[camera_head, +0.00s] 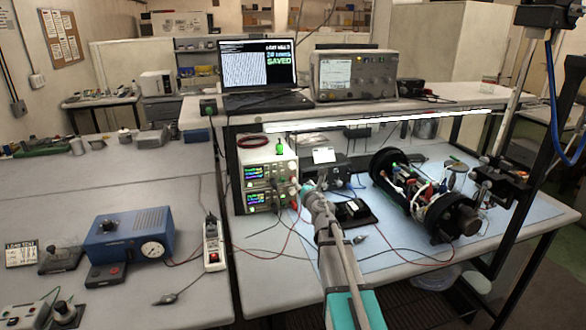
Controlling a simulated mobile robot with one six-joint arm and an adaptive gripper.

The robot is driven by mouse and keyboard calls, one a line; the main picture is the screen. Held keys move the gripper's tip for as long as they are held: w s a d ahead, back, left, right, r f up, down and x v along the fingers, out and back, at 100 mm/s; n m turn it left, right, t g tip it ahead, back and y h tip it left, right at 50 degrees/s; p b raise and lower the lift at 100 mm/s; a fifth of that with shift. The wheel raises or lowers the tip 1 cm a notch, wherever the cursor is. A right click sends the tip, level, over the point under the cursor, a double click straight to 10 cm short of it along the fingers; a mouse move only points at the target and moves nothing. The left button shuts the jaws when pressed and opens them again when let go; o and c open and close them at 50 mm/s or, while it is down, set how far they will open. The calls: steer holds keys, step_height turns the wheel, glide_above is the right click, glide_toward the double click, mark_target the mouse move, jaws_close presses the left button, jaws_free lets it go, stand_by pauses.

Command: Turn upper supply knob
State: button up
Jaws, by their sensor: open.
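Two power supplies are stacked under the shelf on the right bench. The upper supply (259,172) and the lower supply (258,199) both have lit displays on their fronts. Small knobs sit at the right side of their panels, too small to tell apart clearly. My arm reaches up from the bottom of the view. My gripper (304,188) is open, in front of the right edge of the supplies near the knobs. Its fingers are small and partly hidden, so I cannot tell whether they touch a knob.
Red and black leads hang from the supplies across the bench. A dark device (351,212) lies right of my arm, with the opened cylinder (433,196) beyond it. A power strip (212,244) and blue box (131,234) are left. A laptop (258,77) stands on the shelf above.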

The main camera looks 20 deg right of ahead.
mark_target(293, 166)
steer(key=w, duration=1.2)
steer(key=shift+w, duration=0.15)
jaws_close()
